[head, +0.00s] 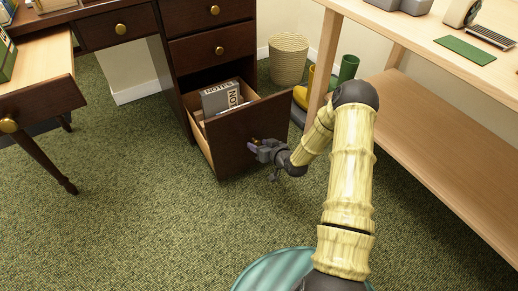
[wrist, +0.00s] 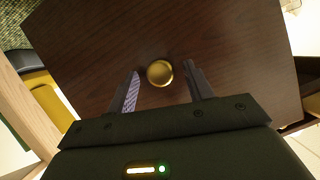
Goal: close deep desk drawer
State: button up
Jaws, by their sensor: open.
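The deep desk drawer (head: 248,128) is the bottom drawer of the dark wood desk (head: 166,60) and stands pulled out. A grey box or book with "NOTES" lettering (head: 222,98) stands inside it. My gripper (head: 257,147) is at the drawer's front face. In the wrist view the drawer front (wrist: 190,35) fills most of the picture. Its round brass knob (wrist: 160,73) lies between the two open fingers of my gripper (wrist: 163,85). I cannot tell whether the fingers touch the knob. In the head view the gripper hides the knob.
Two shut drawers with brass knobs (head: 219,50) are above the deep drawer. Another drawer (head: 40,75) is pulled out at left. A pale wood workbench (head: 440,105) stands at right, with yellow and green boots (head: 347,68) and a wicker basket (head: 289,57) behind. Green carpet lies open in front.

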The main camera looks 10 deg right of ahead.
jog(key=shift+w+a, duration=0.1)
jog(key=shift+w, duration=0.15)
grip_shut()
jog(key=shift+a, duration=0.1)
